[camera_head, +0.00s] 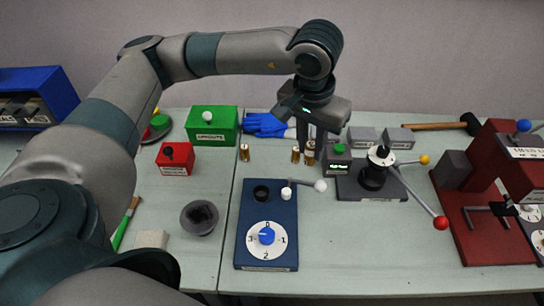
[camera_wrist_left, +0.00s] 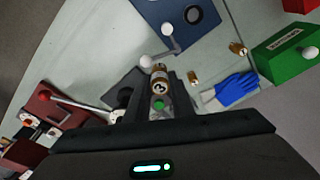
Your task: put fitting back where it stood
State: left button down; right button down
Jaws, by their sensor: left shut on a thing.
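My left gripper (camera_head: 312,147) points down over the back middle of the table and is shut on a brass fitting (camera_head: 310,155). In the left wrist view the held fitting (camera_wrist_left: 160,80) sits between the fingers, its dark end with a pale mark facing the camera. I cannot tell whether its base touches the table. A second brass fitting (camera_head: 295,155) stands just left of it, also in the wrist view (camera_wrist_left: 193,77). A third brass fitting (camera_head: 244,152) stands farther left. My right gripper is not in view.
A blue panel (camera_head: 248,205) with a dial and a white-knobbed lever (camera_head: 320,185) lies in front. A small grey box with a green button (camera_head: 339,151) is close on the right. Blue gloves (camera_head: 264,124) lie behind. A green box (camera_head: 212,127) stands left.

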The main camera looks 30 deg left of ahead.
pick_arm(q)
jog(key=shift+s, duration=0.1)
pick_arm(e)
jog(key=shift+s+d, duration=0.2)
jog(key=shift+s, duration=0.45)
